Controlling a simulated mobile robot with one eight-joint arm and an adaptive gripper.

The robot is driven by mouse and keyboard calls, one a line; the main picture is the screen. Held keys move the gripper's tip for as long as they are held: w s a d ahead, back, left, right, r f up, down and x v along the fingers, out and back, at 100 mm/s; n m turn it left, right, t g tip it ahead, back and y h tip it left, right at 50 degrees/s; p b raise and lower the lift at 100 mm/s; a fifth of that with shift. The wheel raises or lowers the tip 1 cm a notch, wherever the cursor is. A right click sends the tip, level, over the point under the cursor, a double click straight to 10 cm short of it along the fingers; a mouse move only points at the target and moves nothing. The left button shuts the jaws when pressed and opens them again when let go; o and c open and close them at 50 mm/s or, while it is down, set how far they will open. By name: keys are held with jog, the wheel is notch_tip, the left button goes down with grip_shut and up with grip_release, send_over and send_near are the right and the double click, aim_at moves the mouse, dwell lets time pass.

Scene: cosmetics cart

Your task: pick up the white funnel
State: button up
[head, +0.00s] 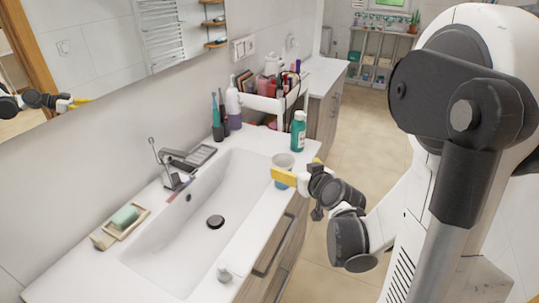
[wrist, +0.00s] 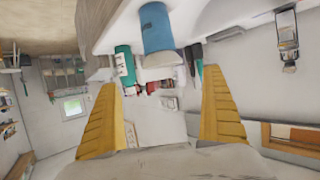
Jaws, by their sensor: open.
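A whitish, cup-shaped piece that looks like the white funnel (head: 283,160) sits at the counter's right edge, beside the basin. It appears to rest on a blue cup (head: 279,184). The wrist view is upside down; there the blue cup (wrist: 157,28) shows with the white funnel (wrist: 162,60) against its rim. My gripper (head: 297,169) is beside them at the counter edge, its yellow fingers apart. One finger hides part of the cup in the head view. In the wrist view my gripper (wrist: 160,85) is open and empty, with the funnel beyond the fingertips.
A green bottle (head: 298,131) stands close behind the funnel. A white cart (head: 262,103) with cosmetics is farther back. The sink basin (head: 215,190) lies left, with a faucet (head: 172,165) and soap dish (head: 127,221). A small white item (head: 223,273) is on the near counter.

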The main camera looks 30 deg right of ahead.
aim_at(280, 159)
jog(key=b+x, duration=0.3)
jog(key=x, duration=0.6)
jog(key=shift+w+a+f, duration=0.1)
jog(key=shift+w+a, duration=0.05)
jog(key=shift+w, duration=0.2)
jog(key=shift+s, duration=0.1)
jog(key=c, duration=1.1)
